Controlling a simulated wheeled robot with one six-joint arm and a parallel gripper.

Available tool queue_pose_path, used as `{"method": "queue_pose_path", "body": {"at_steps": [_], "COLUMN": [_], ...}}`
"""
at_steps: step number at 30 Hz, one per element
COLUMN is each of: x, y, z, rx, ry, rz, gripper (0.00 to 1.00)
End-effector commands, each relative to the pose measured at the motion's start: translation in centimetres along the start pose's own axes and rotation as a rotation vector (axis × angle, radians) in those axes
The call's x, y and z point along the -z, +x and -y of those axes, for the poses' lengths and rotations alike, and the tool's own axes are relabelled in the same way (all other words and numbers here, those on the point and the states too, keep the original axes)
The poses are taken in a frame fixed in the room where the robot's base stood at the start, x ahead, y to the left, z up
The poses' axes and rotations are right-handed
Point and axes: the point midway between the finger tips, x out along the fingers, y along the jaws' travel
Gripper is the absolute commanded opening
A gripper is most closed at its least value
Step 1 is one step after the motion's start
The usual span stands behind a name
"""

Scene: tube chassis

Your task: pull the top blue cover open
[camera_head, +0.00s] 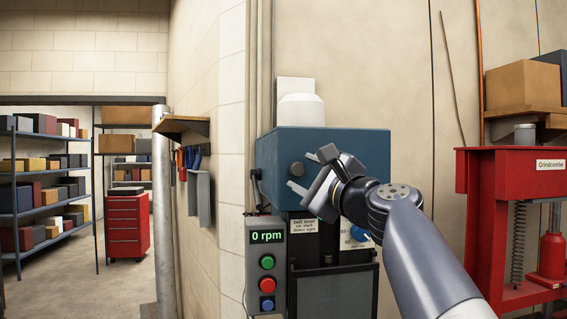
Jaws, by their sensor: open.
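The blue cover (350,140) is a box-shaped housing at the top of the machine against the wall. It looks shut, lying level over the dark body below. A dark round knob (297,169) sticks out of its front face, left of the middle. My gripper (312,171) is open and empty, just right of the knob in the picture. One fingertip is above and one below the knob's height; I cannot tell whether either touches it. My gripper and wrist hide the lower right part of the cover's front.
A grey control box (266,265) with a "0 rpm" display and buttons hangs below left. A white cylinder (301,110) stands above the cover. A red press (500,210) stands at the right. A wall shelf (182,125) and tools are at the left.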

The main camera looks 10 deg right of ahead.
Motion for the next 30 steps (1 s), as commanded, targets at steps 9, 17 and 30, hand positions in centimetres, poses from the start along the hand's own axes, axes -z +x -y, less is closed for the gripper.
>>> {"method": "queue_pose_path", "body": {"at_steps": [9, 17, 30], "x": [0.0, 0.0, 0.0], "y": [2.3, 2.3, 2.3], "z": [0.0, -0.1, 0.0], "rx": [-0.001, -0.001, -0.001], "ry": [-0.002, -0.002, -0.001], "rz": [0.000, 0.000, 0.000], "gripper": [0.49, 0.44, 0.08]}}
